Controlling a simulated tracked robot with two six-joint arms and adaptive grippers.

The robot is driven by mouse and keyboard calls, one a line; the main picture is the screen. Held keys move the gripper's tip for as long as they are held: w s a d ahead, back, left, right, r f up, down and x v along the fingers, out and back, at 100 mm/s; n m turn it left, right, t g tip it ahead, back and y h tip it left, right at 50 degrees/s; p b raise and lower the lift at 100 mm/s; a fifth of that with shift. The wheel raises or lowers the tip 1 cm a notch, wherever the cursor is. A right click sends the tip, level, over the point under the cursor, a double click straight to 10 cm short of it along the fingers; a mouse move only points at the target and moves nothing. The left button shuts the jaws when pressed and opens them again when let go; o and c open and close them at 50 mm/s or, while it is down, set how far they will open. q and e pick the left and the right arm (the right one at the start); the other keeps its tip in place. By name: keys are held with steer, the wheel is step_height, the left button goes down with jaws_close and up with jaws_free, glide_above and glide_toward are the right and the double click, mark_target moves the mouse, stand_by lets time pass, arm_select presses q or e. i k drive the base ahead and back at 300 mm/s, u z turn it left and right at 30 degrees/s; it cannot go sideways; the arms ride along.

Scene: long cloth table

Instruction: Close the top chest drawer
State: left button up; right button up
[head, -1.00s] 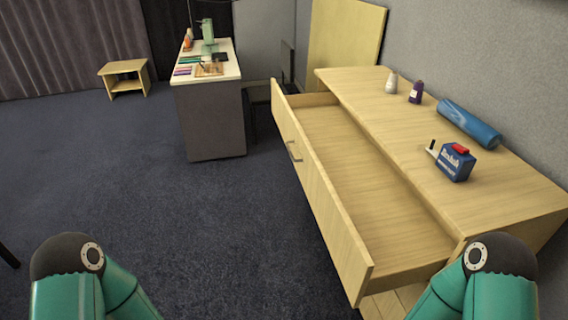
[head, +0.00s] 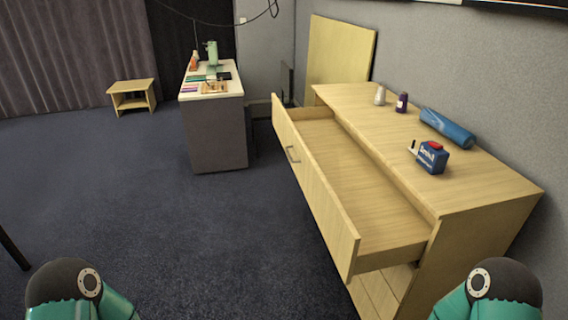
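The wooden chest (head: 475,190) stands against the wall on the right. Its top drawer (head: 318,202) is pulled far out to the left, and its inside looks empty. Only my green arm links show at the bottom left and bottom right corners. Neither gripper is in the picture, and no part of my arms visibly touches the drawer.
A desk (head: 217,130) and a small side table (head: 132,96) stand farther back. The dark carpet left of the drawer is clear.

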mark_target(368, 220)
steer(key=z, duration=0.05)
steer(key=i, duration=1.1)
steer(key=z, duration=2.35)
steer(key=k, duration=0.5)
steer(key=z, duration=1.5)
